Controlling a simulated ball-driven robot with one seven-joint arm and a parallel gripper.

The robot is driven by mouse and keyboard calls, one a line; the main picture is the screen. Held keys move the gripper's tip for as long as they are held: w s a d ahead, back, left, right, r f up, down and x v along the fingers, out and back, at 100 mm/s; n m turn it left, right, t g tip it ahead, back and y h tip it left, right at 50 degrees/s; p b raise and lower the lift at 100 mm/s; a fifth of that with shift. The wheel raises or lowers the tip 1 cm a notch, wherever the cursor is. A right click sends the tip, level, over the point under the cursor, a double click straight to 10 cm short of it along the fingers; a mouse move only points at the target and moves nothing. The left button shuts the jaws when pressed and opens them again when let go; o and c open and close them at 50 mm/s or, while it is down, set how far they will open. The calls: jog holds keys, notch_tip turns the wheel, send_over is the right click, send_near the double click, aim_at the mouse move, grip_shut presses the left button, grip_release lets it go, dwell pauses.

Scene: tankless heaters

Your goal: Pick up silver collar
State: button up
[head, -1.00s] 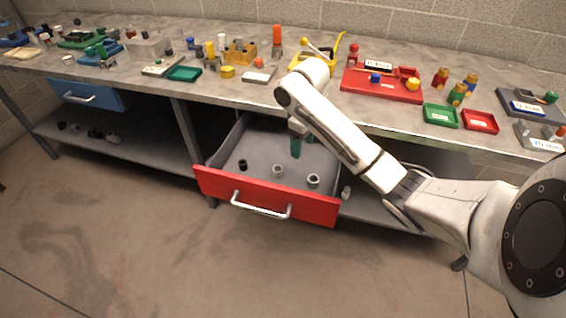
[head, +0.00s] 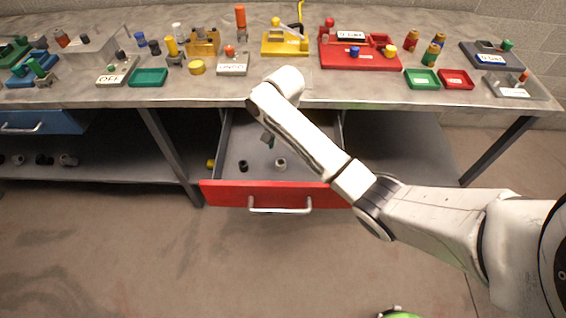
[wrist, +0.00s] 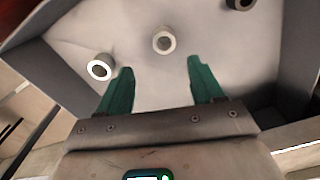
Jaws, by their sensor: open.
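Two silver-grey ring-shaped collars lie in the open red-fronted drawer (head: 232,193). In the wrist view one collar (wrist: 163,39) lies just beyond and between my fingertips, and the other collar (wrist: 100,67) lies beside the left fingertip. In the head view one grey collar (head: 280,164) shows; the other seems hidden behind my arm. My gripper (wrist: 160,66) has two green fingers, spread apart with nothing between them. In the head view only a bit of green finger (head: 271,143) shows past my arm, over the drawer.
A dark ring (head: 243,166) also lies in the drawer, and it shows at the wrist view's top edge (wrist: 240,3). The drawer walls bound the space around my gripper. The bench (head: 330,95) above holds trays and coloured parts. A blue drawer (head: 40,122) is at left.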

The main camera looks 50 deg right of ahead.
aim_at(281, 162)
jog(key=shift+w+a+f, duration=0.15)
jog(key=shift+a+f, duration=0.05)
jog(key=shift+f, duration=1.7)
jog(key=shift+w+a+f, duration=0.1)
jog(key=shift+a+f, duration=0.05)
jog(key=shift+f, duration=1.7)
jog(key=shift+c, duration=0.4)
jog(key=c, duration=1.1)
